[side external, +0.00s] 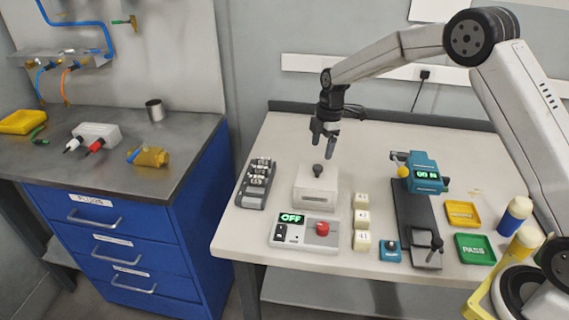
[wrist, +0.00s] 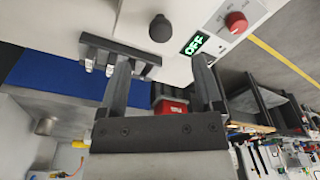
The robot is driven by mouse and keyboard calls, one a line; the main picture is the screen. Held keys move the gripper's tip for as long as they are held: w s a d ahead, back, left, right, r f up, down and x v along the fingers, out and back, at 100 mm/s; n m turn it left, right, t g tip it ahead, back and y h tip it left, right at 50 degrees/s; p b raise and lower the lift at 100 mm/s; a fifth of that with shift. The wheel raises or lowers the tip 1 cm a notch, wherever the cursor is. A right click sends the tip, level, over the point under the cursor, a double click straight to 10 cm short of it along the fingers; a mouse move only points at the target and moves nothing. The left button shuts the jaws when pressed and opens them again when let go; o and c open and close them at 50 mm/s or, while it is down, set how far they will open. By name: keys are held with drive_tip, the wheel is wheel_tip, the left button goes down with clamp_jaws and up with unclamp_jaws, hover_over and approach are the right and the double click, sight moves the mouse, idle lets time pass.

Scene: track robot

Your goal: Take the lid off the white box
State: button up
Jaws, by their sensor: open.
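The white box (side external: 316,198) stands on the light bench, left of its middle, in the side external view. Its lid (side external: 316,177) is on top and carries a dark round knob (side external: 317,169). My gripper (side external: 323,147) is open and empty, above the box and slightly to the right of the knob, with its fingers pointing down. In the wrist view my gripper (wrist: 161,62) shows its two fingers spread apart. The knob (wrist: 160,28) appears beyond the fingertips, apart from them and not between them. The box's edges are hard to make out there.
A dark rack (side external: 256,184) stands left of the box. Several cream blocks (side external: 361,220) and a teal gauge on a stand (side external: 424,175) are to the right. The bench behind the box is clear.

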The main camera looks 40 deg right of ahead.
sight(318, 167)
drive_tip(key=shift+a+f, duration=0.2)
drive_tip(key=shift+f, duration=1.75)
drive_tip(key=shift+a+f, duration=0.2)
drive_tip(key=shift+f, duration=1.75)
clamp_jaws()
